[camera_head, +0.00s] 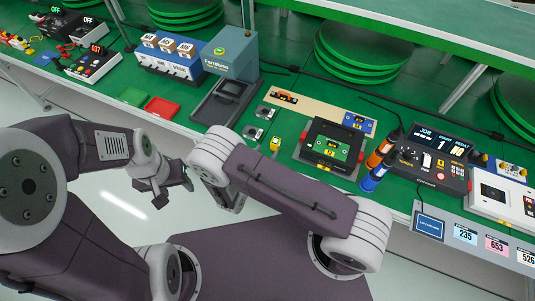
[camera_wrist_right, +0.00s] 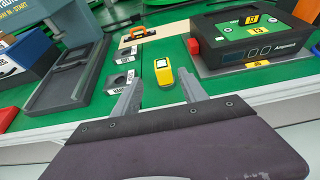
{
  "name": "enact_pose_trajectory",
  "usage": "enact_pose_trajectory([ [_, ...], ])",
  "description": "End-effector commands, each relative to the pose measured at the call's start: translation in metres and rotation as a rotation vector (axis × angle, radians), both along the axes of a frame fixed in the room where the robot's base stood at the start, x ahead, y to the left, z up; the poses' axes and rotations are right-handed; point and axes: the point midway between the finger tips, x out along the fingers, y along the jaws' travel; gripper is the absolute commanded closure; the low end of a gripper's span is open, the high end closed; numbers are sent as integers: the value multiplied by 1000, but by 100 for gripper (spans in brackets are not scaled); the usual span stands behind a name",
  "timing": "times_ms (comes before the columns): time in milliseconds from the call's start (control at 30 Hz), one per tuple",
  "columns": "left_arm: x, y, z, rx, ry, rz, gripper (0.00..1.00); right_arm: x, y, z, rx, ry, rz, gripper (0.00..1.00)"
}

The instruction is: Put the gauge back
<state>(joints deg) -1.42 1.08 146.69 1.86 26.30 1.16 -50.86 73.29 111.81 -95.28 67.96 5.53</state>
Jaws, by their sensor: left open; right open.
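A small yellow device with a pale display, which looks like the gauge, stands on the green bench top in the head view (camera_head: 275,144) and in the right wrist view (camera_wrist_right: 163,72). Two grey holders with dark round openings, a front one (camera_head: 252,133) and a back one (camera_head: 265,112), stand left of it. My right gripper (camera_wrist_right: 160,94) is open and empty, its fingers pointing toward the yellow device and apart from it. In the head view my right arm hides its fingertips. My left gripper (camera_head: 168,184) is open and empty in front of the bench.
A dark tray (camera_head: 215,107) lies left of the holders. A black-and-red test unit (camera_head: 313,150) stands right of the yellow device. Behind are a beige board (camera_head: 311,106) and an orange tool (camera_head: 284,97). Orange and blue bottles (camera_head: 376,168) stand further right.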

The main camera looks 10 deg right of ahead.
Motion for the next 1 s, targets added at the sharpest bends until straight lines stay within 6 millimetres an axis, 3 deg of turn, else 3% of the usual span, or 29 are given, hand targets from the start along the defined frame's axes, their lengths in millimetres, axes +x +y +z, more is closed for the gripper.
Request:
enact_pose_trajectory([
  [133,0,0,0,0,0,0,46,-1,-6,4,11,0,-36,49],
  [233,0,0,0,0,0,0,46,-12,-44,26,87,4,-254,49],
  [333,0,0,0,0,0,0,46,-54,-99,56,274,0,-672,49],
  [400,0,0,0,0,0,0,46,-94,-120,72,463,-23,-998,49],
  [533,0,0,0,0,0,0,46,-148,-114,97,892,-143,-1550,49],
  [600,0,0,0,0,0,0,46,-155,-101,111,1120,-243,-1772,49],
  [700,0,0,0,0,0,0,46,-151,-91,129,1377,-383,-1976,49],
  [833,0,0,0,0,0,0,46,-143,-88,142,1548,-492,-2087,49],
  [1000,0,0,0,0,0,0,46,-142,-87,144,1572,-508,-2105,49],
])
